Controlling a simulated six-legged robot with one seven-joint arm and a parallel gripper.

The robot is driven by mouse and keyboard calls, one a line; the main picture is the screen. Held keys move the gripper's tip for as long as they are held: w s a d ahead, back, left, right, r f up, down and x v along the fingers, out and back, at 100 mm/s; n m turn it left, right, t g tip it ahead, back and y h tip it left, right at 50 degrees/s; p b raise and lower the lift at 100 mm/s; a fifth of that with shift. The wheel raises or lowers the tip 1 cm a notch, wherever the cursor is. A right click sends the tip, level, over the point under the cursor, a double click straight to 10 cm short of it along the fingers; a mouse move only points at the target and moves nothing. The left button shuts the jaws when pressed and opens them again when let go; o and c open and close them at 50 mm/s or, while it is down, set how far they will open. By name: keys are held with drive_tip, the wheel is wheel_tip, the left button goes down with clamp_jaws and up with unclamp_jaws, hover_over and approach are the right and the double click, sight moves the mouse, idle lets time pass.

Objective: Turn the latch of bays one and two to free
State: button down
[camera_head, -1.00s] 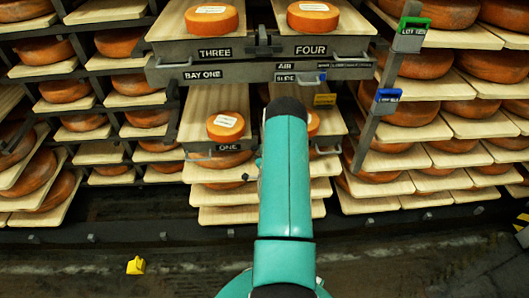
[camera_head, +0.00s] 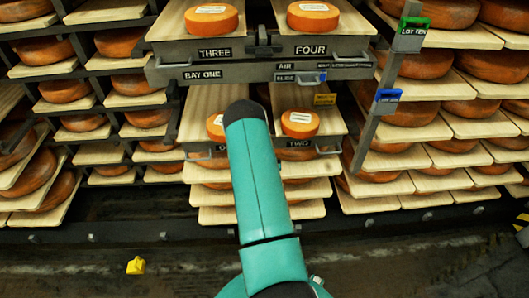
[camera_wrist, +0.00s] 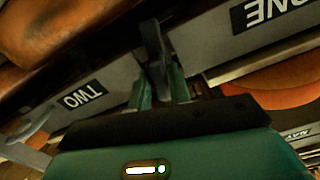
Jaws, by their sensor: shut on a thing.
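The dark latch (camera_wrist: 155,38) sits between the tray fronts labelled ONE (camera_wrist: 270,12) and TWO (camera_wrist: 85,97) in the wrist view, which shows them upside down. It stands out between the two green fingers of my gripper (camera_wrist: 160,86). My gripper is shut on the latch. The latch's exact angle against the tray fronts is hard to tell. In the head view my arm hides this latch and the ONE label; the TWO label (camera_head: 299,143) shows to its right.
Above, trays THREE (camera_head: 214,54) and FOUR (camera_head: 310,50) have a similar dark latch (camera_head: 263,40) between them. The BAY ONE beam (camera_head: 220,74) crosses below them. A post with green (camera_head: 411,34) and blue (camera_head: 387,101) tags stands right. A yellow object (camera_head: 136,265) lies on the floor.

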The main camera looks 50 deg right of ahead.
drive_tip(key=shift+n, duration=1.3)
drive_tip(key=c, duration=1.4)
unclamp_jaws()
drive_tip(key=shift+o, duration=0.2)
drive_tip(key=shift+a, duration=0.1)
drive_tip(key=v, duration=1.3)
drive_tip(key=shift+s+a, duration=0.25)
drive_tip(key=shift+s, duration=0.1)
drive_tip(key=shift+w, duration=0.1)
